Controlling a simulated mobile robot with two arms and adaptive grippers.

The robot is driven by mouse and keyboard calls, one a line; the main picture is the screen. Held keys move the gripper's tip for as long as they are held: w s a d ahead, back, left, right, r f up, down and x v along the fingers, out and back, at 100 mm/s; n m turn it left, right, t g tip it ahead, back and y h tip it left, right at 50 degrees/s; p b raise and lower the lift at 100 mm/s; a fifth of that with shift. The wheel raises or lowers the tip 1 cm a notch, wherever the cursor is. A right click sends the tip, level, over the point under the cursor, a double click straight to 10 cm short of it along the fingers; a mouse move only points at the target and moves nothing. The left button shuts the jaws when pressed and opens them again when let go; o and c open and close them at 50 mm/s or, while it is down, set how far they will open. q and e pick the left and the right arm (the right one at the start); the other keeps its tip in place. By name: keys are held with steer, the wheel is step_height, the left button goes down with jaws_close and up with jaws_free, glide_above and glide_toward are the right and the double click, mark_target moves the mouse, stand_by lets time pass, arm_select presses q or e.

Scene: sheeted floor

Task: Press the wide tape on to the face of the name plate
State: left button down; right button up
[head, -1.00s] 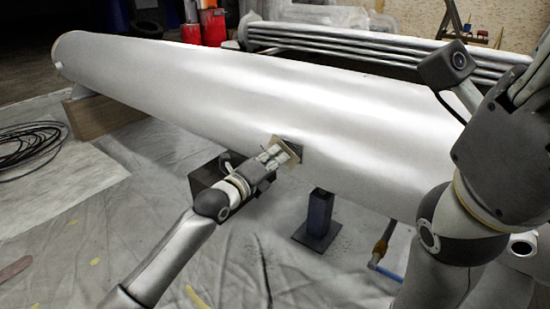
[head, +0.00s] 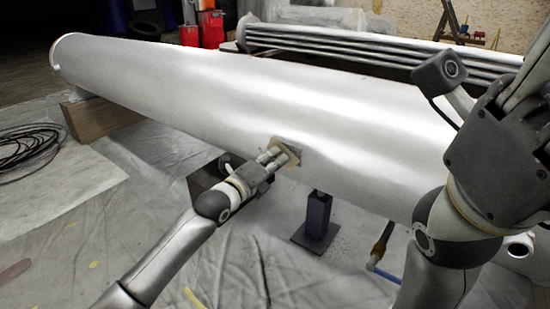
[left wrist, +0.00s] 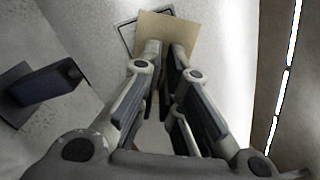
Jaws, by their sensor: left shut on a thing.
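The wide tape (head: 286,151) is a small beige square at the tips of my left gripper (head: 273,158). The name plate (head: 295,149) is a small dark-edged rectangle on the side of the big white cylinder (head: 220,105). In the left wrist view the tape (left wrist: 166,26) covers much of the plate, and the plate's dark outline (left wrist: 124,36) shows at its left. The left gripper (left wrist: 165,48) is shut on the tape, its fingers close together. Whether the tape touches the plate I cannot tell.
A dark post on a square foot (head: 317,218) stands under the cylinder. A dark box (head: 205,178) is behind my left gripper. A wooden block (head: 100,118) supports the far end. Black cable (head: 28,148) lies coiled at the left. The sheeted floor in front is mostly clear.

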arm_select(q)
steer(key=shift+w+d, duration=0.25)
steer(key=shift+w, duration=0.1)
stand_by(0.3)
steer(key=c, duration=1.5)
jaws_free()
steer(key=shift+c, duration=0.2)
